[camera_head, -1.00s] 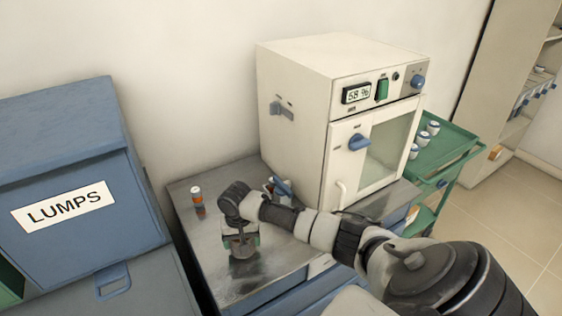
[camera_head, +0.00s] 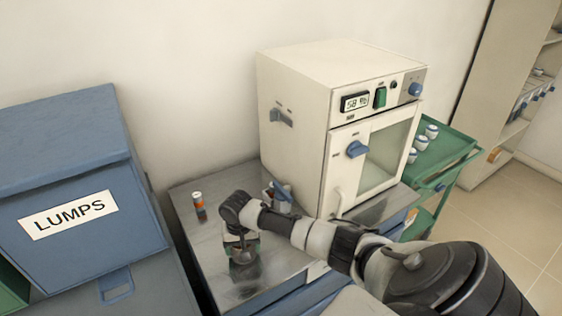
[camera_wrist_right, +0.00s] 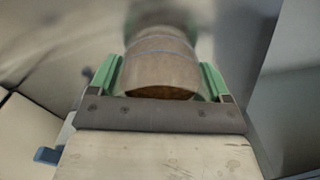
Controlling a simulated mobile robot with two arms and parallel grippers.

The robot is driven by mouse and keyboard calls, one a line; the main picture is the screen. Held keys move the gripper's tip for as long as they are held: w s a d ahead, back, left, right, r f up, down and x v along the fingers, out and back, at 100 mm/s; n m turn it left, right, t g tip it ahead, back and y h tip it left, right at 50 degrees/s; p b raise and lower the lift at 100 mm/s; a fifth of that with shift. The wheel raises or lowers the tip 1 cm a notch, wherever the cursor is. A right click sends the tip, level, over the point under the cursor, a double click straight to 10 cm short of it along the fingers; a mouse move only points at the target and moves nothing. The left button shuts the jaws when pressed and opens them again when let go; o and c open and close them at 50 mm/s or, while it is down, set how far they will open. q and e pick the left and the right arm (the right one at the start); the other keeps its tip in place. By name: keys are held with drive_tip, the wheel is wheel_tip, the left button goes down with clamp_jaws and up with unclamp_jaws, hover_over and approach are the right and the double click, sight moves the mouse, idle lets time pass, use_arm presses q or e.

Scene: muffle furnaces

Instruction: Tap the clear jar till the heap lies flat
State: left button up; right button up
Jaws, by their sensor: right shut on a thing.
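The clear jar (camera_wrist_right: 162,62) shows in the right wrist view between the two green finger pads of my right gripper (camera_wrist_right: 163,85). Brownish matter shows at its near end; whether the heap in it is level cannot be told. In the head view the right gripper (camera_head: 242,245) points down over the steel bench top, shut on the jar (camera_head: 243,256), which is small and partly hidden by the fingers. Whether the jar touches the bench is unclear. My left gripper is not in view.
A cream furnace (camera_head: 300,120) stands right of the gripper. A small orange-and-white vial (camera_head: 199,205) and a blue-and-white item (camera_head: 280,195) are on the bench (camera_head: 210,250). A blue LUMPS bin (camera_head: 70,180) is at left. A green trolley (camera_head: 455,145) holds several cups.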

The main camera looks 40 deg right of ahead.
drive_tip(key=shift+f, duration=0.25)
drive_tip(key=shift+c, duration=0.7)
drive_tip(key=o, duration=1.1)
drive_tip(key=shift+p, duration=0.3)
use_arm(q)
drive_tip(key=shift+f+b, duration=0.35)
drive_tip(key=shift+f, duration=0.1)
use_arm(e)
wheel_tip(320, 180, up, 11)
drive_tip(key=shift+f, duration=0.15)
